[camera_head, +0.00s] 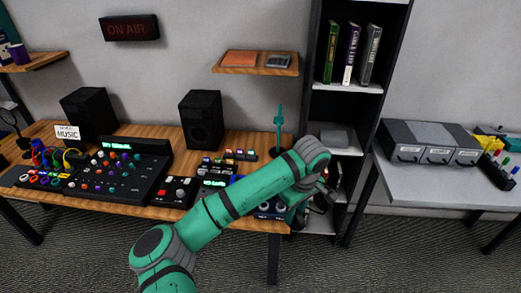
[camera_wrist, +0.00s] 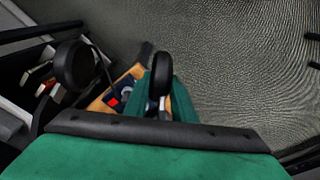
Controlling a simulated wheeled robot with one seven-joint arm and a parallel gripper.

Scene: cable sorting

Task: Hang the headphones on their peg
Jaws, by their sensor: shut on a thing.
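The black headphones show in the wrist view as a round ear cup (camera_wrist: 75,65) at left and a dark rounded part (camera_wrist: 160,78) between my green fingers. My gripper (camera_wrist: 160,100) is shut on this part. In the head view my gripper (camera_head: 303,213) is at the desk's right end, in front of the dark shelf unit, partly hidden by my arm. The dark headphones (camera_head: 323,200) show only in part there. A teal upright post (camera_head: 279,118) with short side arms stands at the desk's back right; I cannot tell whether it is the peg.
The wooden desk (camera_head: 160,205) carries two black speakers (camera_head: 201,120), a mixer (camera_head: 112,178) and small boxes. A wooden wall shelf (camera_head: 255,70) hangs above. The tall dark shelf unit (camera_head: 310,90) is close behind my gripper. A grey table (camera_head: 430,180) stands at right.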

